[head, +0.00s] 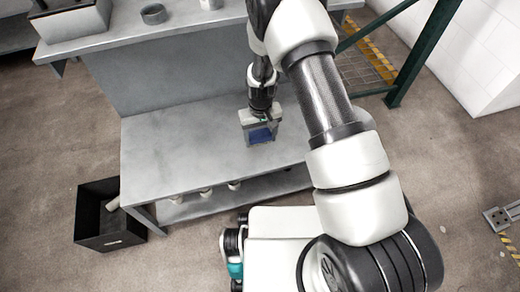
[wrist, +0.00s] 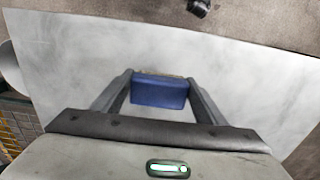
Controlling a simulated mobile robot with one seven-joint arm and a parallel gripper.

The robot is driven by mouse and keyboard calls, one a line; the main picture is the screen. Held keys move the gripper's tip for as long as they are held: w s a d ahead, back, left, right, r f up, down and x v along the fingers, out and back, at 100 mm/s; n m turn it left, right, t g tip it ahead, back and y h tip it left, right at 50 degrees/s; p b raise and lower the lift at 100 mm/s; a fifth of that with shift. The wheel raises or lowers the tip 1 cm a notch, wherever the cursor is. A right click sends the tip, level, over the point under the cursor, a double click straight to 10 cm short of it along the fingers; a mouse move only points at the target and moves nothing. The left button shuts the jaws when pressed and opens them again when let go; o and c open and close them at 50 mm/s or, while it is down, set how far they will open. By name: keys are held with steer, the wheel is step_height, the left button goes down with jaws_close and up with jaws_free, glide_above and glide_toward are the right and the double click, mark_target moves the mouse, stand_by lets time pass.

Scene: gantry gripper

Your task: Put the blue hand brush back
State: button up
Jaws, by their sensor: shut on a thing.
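The blue hand brush (head: 261,135) is between the fingers of my gripper (head: 260,128), over the front right part of the grey bench top. In the wrist view the blue block of the brush (wrist: 159,93) sits between the two dark fingers of my gripper (wrist: 159,96), which are shut on it. A thin pale strip shows along its far edge. The rest of the brush is hidden. I cannot tell whether the brush touches the bench top.
The grey bench top (head: 190,145) is otherwise clear. A raised shelf (head: 150,32) behind it holds a grey ring and a grey box. A black bin (head: 105,222) stands on the floor at left. A green rack post (head: 415,60) rises at right. Several pale cylinders sit on the lower shelf.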

mark_target(260, 154)
steer(key=shift+f+b, duration=0.75)
steer(key=shift+f, duration=2.5)
steer(key=shift+f, duration=0.1)
steer(key=shift+f+b, duration=0.2)
steer(key=shift+b, duration=0.1)
steer(key=o, duration=1)
steer(key=shift+r, duration=0.1)
steer(key=shift+c, duration=0.2)
steer(key=shift+r, duration=0.1)
